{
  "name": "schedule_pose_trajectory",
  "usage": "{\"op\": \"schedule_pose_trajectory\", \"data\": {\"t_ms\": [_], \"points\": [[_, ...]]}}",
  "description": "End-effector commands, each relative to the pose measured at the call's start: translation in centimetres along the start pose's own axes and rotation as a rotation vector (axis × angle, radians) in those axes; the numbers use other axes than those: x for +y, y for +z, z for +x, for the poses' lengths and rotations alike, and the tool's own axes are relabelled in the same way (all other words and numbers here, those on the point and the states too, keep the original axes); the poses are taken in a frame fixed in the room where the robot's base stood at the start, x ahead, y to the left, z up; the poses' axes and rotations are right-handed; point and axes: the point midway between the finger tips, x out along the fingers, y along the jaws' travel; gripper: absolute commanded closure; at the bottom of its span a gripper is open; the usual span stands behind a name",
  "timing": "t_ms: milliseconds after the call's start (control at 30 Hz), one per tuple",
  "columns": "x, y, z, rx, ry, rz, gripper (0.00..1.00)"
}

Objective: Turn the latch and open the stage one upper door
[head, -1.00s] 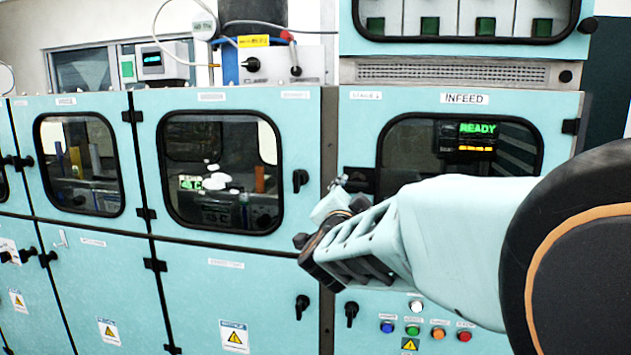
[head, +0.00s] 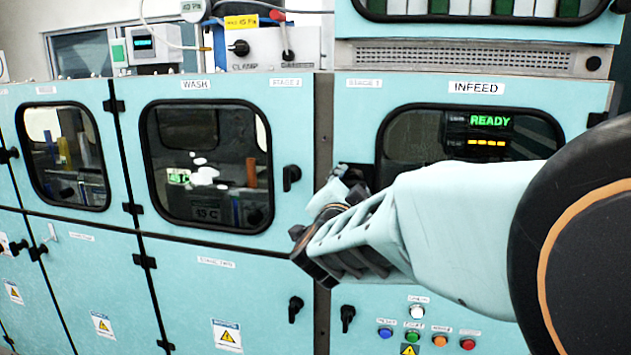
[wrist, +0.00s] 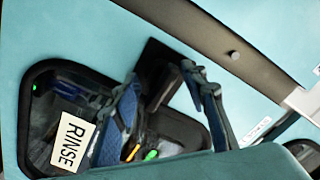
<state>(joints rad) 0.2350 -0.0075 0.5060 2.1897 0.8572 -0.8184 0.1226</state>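The stage one upper door (head: 345,115), labelled INFEED, is light teal with a dark window and looks closed. Its black latch (head: 352,177) at the left edge is mostly hidden behind my gripper (head: 332,195) in the head view. In the wrist view, the dark latch (wrist: 166,85) stands between the two spread fingers of my gripper (wrist: 162,75). The fingers are open around the latch; whether either touches it I cannot tell. A RINSE card (wrist: 70,142) shows in the window in the wrist view.
The neighbouring WASH door (head: 215,90) with its own black latch (head: 291,178) is closed to the left. Below are lower-door handles (head: 347,317) and a row of coloured buttons (head: 413,337). A grey post (head: 324,130) separates the two stages.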

Motion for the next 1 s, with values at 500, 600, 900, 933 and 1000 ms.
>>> {"op": "schedule_pose_trajectory", "data": {"t_ms": [500, 600, 900, 933, 1000], "points": [[0.01, 0.03, -0.02, 0.000, 0.000, 0.000, 0.84], [0.01, 0.03, -0.02, -0.001, 0.000, 0.000, 0.95], [-0.02, 0.02, -0.01, 0.000, 0.000, 0.000, 1.00], [-0.02, 0.02, 0.00, 0.000, -0.001, 0.000, 1.00], [-0.01, 0.03, 0.06, -0.001, -0.001, 0.000, 1.00]]}}
